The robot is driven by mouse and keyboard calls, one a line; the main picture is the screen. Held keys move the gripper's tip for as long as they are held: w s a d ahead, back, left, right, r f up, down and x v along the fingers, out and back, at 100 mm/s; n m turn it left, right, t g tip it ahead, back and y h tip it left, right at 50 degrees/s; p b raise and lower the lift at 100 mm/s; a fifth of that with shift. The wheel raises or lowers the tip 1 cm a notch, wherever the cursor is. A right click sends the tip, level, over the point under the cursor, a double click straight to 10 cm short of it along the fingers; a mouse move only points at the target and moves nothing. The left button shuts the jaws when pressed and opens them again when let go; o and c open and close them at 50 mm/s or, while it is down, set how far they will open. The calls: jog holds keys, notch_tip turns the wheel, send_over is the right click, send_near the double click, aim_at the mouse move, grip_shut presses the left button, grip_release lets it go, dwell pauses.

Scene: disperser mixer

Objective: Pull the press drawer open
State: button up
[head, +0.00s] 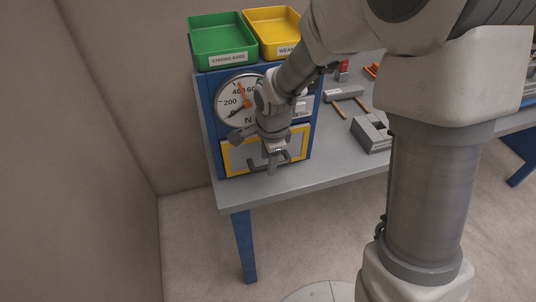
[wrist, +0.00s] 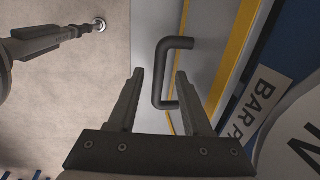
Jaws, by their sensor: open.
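The press drawer (head: 238,158) has a grey front with a yellow border, low in the blue press (head: 207,110). It looks flush with the press in the head view. Its dark bar handle (wrist: 159,78) stands out from the drawer front in the wrist view. My gripper (head: 273,160) is in front of the drawer and partly hides the handle in the head view. In the wrist view my gripper (wrist: 160,76) is open, with the handle's bar lying between the two fingertips in the picture. I see no clear contact with the bar.
The dial gauge (head: 238,98) is above the drawer. A green tray (head: 222,40) and a yellow tray (head: 273,28) sit on the press. A grey block (head: 370,135) and orange-handled tools (head: 350,105) lie to the right. The grey tabletop (head: 300,182) in front is clear.

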jog(key=shift+w+f, duration=0.1)
jog(key=shift+f, duration=0.4)
grip_shut()
dwell(1.2)
